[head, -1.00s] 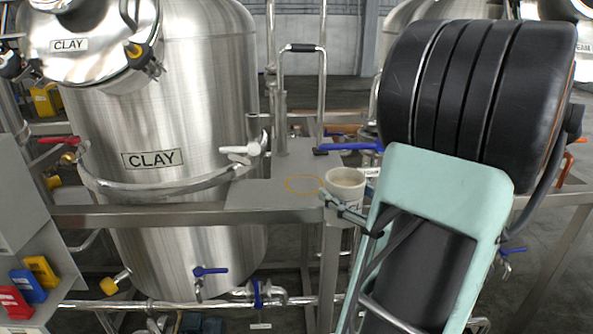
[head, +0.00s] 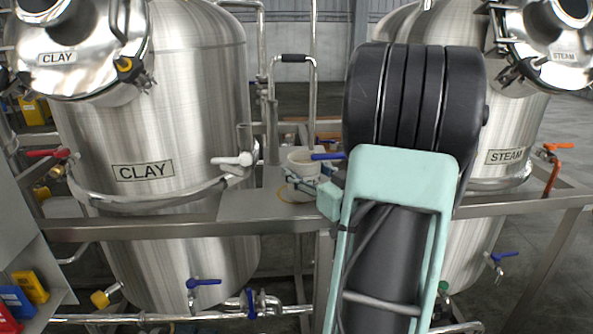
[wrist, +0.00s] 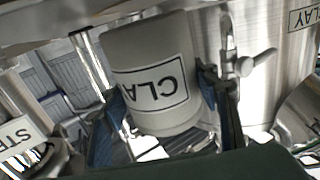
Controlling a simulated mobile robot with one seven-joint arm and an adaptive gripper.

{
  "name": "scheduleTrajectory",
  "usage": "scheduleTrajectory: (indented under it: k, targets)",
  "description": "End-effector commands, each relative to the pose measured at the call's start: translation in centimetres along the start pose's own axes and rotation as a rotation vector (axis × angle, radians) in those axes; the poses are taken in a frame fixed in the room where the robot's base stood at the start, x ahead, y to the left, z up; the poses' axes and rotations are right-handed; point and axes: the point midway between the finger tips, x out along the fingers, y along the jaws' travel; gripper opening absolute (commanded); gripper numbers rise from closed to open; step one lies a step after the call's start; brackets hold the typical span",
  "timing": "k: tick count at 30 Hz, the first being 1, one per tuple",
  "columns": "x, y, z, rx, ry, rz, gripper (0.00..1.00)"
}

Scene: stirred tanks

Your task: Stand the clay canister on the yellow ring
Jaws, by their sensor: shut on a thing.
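The clay canister (head: 303,160) is a pale grey, open-topped cup. In the wrist view the canister (wrist: 150,55) shows upside down, with a framed label whose visible letters read CLA. My gripper (head: 311,184) is shut on it, one finger on each side, as the wrist view also shows (wrist: 160,100). The canister looks roughly upright over the grey shelf between the tanks. The yellow ring (head: 283,196) is a thin outline on that shelf. Its left part shows; the canister and gripper hide the rest. I cannot tell whether the canister's base touches the shelf.
The steel CLAY tank (head: 150,120) with a white-handled valve (head: 232,160) stands left of the shelf (head: 245,205). A bent pipe with a black grip (head: 295,58) rises behind the canister. A blue lever (head: 327,156) is close beside it. The STEAM tank (head: 510,125) stands right.

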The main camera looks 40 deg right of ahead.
Motion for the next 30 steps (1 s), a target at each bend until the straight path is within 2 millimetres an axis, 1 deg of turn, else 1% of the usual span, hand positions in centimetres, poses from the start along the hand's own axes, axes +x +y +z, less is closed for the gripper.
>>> scheduleTrajectory:
  k: [1, 6, 7, 9, 17, 20, 21, 25, 30]
  targets:
    - [0.9, -0.1, -0.2, -0.001, 0.004, -0.004, 0.17]
    - [4.0, -0.2, -0.2, -0.001, 0.004, -0.005, 0.17]
    - [3.8, 0.0, 0.7, 0.002, 0.0, -0.001, 0.17]
    - [3.6, 0.0, 1.4, 0.001, 0.0, 0.001, 0.17]
    - [3.6, 0.0, 1.4, -0.002, 0.003, 0.0, 0.17]
    - [3.6, 0.0, 1.8, -0.002, 0.003, -0.001, 0.17]
    - [3.6, 0.0, 1.8, -0.001, 0.0, -0.001, 0.59]
    - [3.6, 0.0, 1.8, -0.001, 0.0, -0.001, 0.73]
    - [3.5, 0.0, 1.8, -0.001, 0.0, -0.001, 0.73]
